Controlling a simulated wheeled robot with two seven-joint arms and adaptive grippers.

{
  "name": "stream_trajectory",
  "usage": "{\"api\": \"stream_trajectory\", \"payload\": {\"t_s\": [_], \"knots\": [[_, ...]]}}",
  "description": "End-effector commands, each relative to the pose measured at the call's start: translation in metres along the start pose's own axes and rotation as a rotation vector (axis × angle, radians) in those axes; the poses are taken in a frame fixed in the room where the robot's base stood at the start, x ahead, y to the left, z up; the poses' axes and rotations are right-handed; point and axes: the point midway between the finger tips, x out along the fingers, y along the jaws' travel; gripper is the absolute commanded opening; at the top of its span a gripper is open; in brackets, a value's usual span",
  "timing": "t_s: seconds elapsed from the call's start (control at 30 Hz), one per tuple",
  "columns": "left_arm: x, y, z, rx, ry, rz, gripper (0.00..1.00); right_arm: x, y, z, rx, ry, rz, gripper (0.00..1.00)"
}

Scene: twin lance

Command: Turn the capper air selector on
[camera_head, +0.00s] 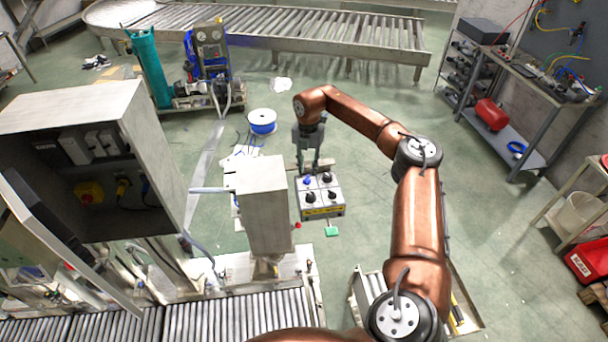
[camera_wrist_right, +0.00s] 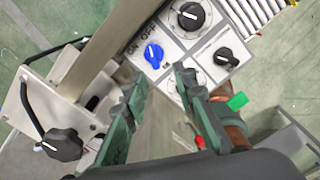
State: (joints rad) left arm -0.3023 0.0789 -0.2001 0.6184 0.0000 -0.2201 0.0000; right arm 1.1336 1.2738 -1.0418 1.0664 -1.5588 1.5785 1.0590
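The control box (camera_head: 322,211) stands on the floor side of the grey post, with several knobs on its light top panel. One knob is blue (camera_wrist_right: 154,55) and sits beside the ON and OFF lettering in the right wrist view; it also shows in the head view (camera_head: 307,181). The others are black. I cannot tell which label the blue knob points to. My right gripper (camera_wrist_right: 166,76) points down at the panel, its two teal fingers apart, with the blue knob just beyond the fingertips. Contact is not clear. My left gripper is not in view.
A grey post (camera_head: 264,205) stands close left of the control box. A green tag (camera_head: 332,231) is just in front of the box. An open cabinet (camera_head: 75,150) is at left, a roller conveyor (camera_head: 290,28) at the back.

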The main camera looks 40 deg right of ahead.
Motion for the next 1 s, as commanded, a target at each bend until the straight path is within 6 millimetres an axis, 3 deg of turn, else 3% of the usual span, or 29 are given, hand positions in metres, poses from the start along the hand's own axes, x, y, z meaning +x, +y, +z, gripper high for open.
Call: {"api": "stream_trajectory", "payload": {"t_s": [0.2, 0.27, 0.4, 0.53, 0.7, 1.0], "knots": [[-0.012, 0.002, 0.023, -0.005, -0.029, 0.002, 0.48, 0.036, 0.004, 0.000, -0.002, 0.004, -0.005, 0.25], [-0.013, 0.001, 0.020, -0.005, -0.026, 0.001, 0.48, 0.042, 0.004, 0.000, -0.002, 0.002, -0.003, 0.25], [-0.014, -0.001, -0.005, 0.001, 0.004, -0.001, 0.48, 0.051, 0.004, 0.000, -0.002, 0.002, -0.002, 0.25], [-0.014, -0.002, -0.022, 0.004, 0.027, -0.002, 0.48, 0.054, 0.005, 0.000, -0.004, 0.001, -0.001, 0.25], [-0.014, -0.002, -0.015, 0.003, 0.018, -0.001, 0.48, 0.054, 0.006, 0.000, -0.005, 0.001, -0.001, 0.25], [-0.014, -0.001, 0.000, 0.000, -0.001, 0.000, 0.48, 0.053, 0.006, 0.000, -0.004, 0.001, -0.001, 0.04]]}}
